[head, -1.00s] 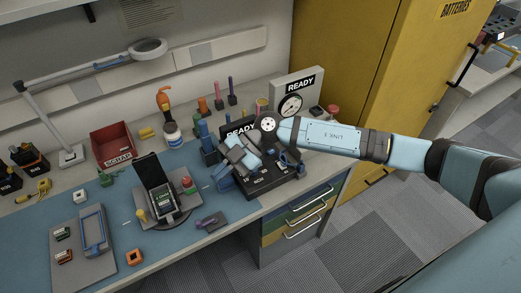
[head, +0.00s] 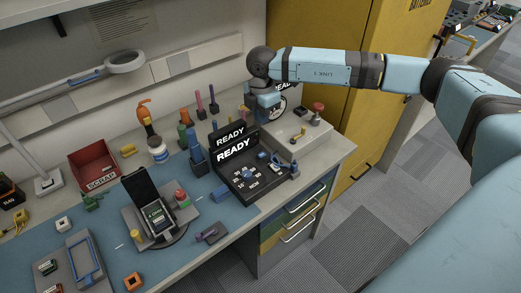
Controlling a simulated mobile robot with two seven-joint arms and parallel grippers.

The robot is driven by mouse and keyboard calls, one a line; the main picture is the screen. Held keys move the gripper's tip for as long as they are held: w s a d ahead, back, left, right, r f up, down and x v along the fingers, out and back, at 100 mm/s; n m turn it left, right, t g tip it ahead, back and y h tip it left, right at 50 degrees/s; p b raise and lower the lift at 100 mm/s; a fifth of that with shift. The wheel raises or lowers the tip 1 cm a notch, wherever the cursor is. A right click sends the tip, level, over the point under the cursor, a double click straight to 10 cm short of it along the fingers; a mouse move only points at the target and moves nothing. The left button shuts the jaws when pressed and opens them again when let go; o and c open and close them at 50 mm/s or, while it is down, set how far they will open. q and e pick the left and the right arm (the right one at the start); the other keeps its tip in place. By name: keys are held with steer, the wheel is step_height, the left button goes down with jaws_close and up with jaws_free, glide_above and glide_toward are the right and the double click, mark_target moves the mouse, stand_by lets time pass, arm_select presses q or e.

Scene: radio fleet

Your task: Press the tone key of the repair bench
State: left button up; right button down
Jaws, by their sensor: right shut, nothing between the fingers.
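The repair bench (head: 215,262) has a blue mat and a black console (head: 262,186) with a display (head: 233,149) reading READY. The console's sloping top carries several small pale keys (head: 243,175) and blue knobs; their labels are too small to read, so I cannot tell which is the tone key. My right gripper (head: 270,100) is shut and empty, small and partly hidden under my wrist, in front of the gauge unit (head: 283,108), beyond the console and apart from it. My left gripper is not in view.
A red mushroom button (head: 318,107) stands on a grey box (head: 300,140) right of the console. A handheld radio in a cradle (head: 160,218), a red scrap bin (head: 92,168) and several tools stand to the left. A yellow cabinet (head: 350,120) is behind.

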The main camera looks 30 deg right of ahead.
mark_target(261, 155)
step_height(261, 155, down, 14)
steer(key=shift+p, duration=0.75)
